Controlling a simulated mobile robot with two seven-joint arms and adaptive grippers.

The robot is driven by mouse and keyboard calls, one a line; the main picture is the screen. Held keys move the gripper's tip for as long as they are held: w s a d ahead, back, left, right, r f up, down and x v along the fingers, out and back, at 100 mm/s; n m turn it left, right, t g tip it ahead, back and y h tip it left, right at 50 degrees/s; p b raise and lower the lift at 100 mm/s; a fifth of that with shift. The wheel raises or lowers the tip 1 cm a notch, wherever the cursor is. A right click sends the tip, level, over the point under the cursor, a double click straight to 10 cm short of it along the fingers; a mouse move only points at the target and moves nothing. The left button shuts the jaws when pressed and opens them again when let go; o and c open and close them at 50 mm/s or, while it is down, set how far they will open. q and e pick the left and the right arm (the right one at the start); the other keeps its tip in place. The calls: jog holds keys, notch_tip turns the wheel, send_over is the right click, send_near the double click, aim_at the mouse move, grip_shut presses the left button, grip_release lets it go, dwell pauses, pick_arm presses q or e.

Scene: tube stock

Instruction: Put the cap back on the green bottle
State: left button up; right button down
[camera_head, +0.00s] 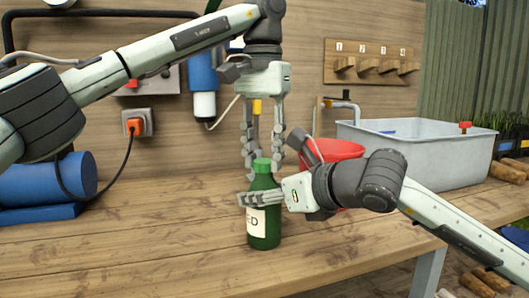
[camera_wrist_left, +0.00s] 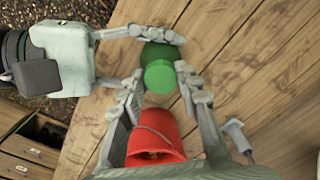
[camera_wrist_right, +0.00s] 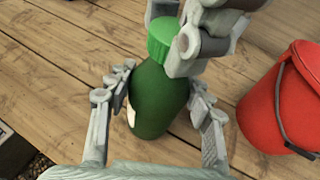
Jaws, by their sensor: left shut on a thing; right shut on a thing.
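The green bottle (camera_head: 263,225) stands upright on the wooden bench, its pale label partly showing. My right gripper (camera_head: 262,199) is shut on its upper body from the side, and the right wrist view shows the dark green bottle (camera_wrist_right: 155,103) between its fingers. The bright green cap (camera_head: 261,165) is at the top of the bottle, in line with it. My left gripper (camera_head: 264,172) points down from above and is shut on the cap. The cap (camera_wrist_left: 159,76) also shows between the left fingers in the left wrist view. Whether it is fully seated is hidden.
A red bucket (camera_head: 335,151) stands close behind my right gripper. A grey basin (camera_head: 425,158) is at the back right. A blue roll (camera_head: 62,178) lies at the far left, with a cable from a wall socket nearby. The front of the bench is clear.

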pick_arm(q)
jog(key=shift+m, duration=1.2)
jog(key=o, duration=0.7)
jog(key=shift+c, duration=0.2)
jog(key=shift+r, duration=2.3)
jog(key=shift+c, duration=0.3)
